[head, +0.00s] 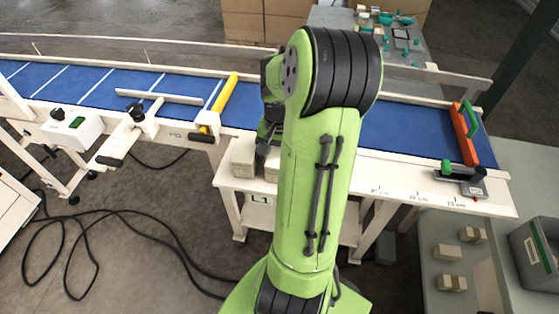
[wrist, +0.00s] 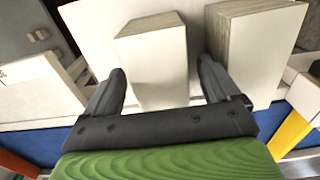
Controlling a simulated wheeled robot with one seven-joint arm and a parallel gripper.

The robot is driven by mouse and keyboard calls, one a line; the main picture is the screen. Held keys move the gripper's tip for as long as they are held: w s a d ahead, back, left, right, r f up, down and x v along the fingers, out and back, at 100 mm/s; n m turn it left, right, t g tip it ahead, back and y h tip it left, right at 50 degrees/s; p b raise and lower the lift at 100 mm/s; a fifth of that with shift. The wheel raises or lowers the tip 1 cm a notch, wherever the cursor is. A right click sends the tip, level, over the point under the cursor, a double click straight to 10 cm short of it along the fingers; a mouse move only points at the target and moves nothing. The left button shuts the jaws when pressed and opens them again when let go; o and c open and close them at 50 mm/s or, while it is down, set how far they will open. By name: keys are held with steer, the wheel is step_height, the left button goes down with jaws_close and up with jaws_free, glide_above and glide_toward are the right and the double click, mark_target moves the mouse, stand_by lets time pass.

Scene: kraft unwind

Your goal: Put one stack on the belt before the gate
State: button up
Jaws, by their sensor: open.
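Two pale stacks with layered sides stand on a white shelf beside the blue belt (head: 400,128). In the wrist view, one stack (wrist: 155,62) lies between the fingers of my gripper (wrist: 160,68), with a gap on each side. The other stack (wrist: 262,45) is just right of the right finger. In the head view, a stack (head: 242,158) shows left of my gripper (head: 264,148); my arm partly hides the other. My gripper is open. A yellow bar (head: 224,96) and an orange bar (head: 465,134) cross the belt; I cannot tell which is the gate.
A grey bin (head: 535,255) and small blocks (head: 450,283) are at lower right. Cables lie on the floor.

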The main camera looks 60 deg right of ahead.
mark_target(279, 151)
step_height(279, 151, down, 3)
steer(key=shift+w+d+r, duration=0.1)
steer(key=shift+d, duration=0.05)
steer(key=shift+c, duration=0.6)
steer(key=c, duration=1.1)
step_height(279, 151, up, 10)
steer(key=shift+r+p, duration=0.1)
steer(key=shift+p, duration=0.6)
